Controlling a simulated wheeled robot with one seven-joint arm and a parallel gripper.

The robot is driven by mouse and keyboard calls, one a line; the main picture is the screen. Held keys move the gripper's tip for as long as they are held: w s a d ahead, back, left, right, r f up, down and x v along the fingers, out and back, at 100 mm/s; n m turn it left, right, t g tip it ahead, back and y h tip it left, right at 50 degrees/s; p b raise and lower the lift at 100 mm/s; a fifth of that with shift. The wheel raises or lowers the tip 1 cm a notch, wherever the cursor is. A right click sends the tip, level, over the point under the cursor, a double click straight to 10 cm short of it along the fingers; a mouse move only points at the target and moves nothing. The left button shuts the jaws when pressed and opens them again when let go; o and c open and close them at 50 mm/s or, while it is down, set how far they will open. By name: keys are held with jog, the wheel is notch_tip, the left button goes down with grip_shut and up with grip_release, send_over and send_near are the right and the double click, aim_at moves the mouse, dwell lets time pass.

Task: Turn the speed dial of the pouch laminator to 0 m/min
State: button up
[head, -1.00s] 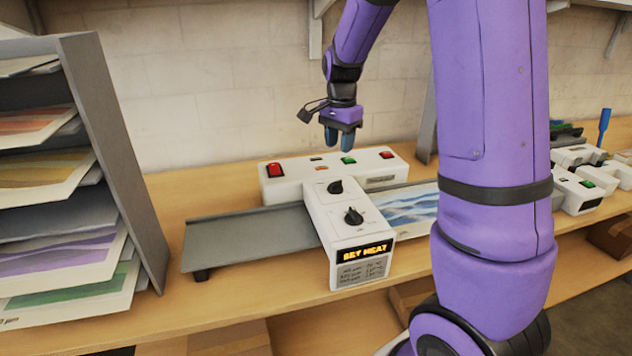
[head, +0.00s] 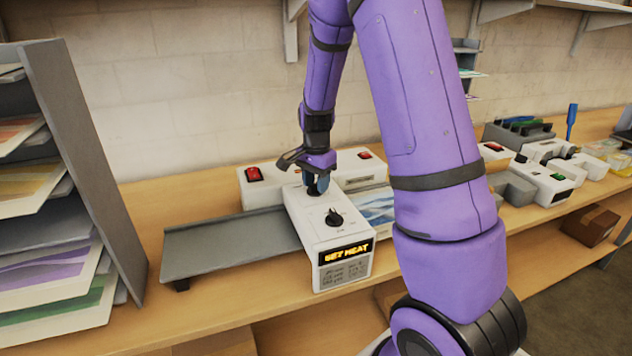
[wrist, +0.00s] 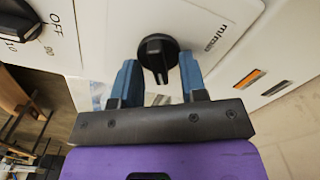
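The pouch laminator (head: 305,222) is white, with a lit display reading "SET HEAT" (head: 345,253) on its front. My gripper (head: 318,190) is over the rear part of its control panel and hides the rear dial in the head view. In the wrist view the speed dial (wrist: 157,48), a black knob marked "m/min", sits between the tips of my gripper (wrist: 158,62). The two blue fingers are apart, one on each side of the knob, with gaps visible. The other black dial (wrist: 18,22), marked "OFF", also shows in the head view (head: 333,218).
A grey feed tray (head: 225,242) extends left, and a blue-patterned sheet (head: 376,207) lies on the right. A paper rack (head: 85,150) stands at the far left. More devices (head: 545,180) stand at the right.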

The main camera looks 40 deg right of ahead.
grip_shut()
jog(key=shift+n, duration=0.4)
jog(key=n, duration=0.5)
jog(key=shift+w+n, duration=0.1)
jog(key=shift+n, duration=0.3)
jog(key=n, duration=0.5)
jog(key=shift+a, duration=0.15)
jog(key=shift+n, duration=0.3)
grip_release()
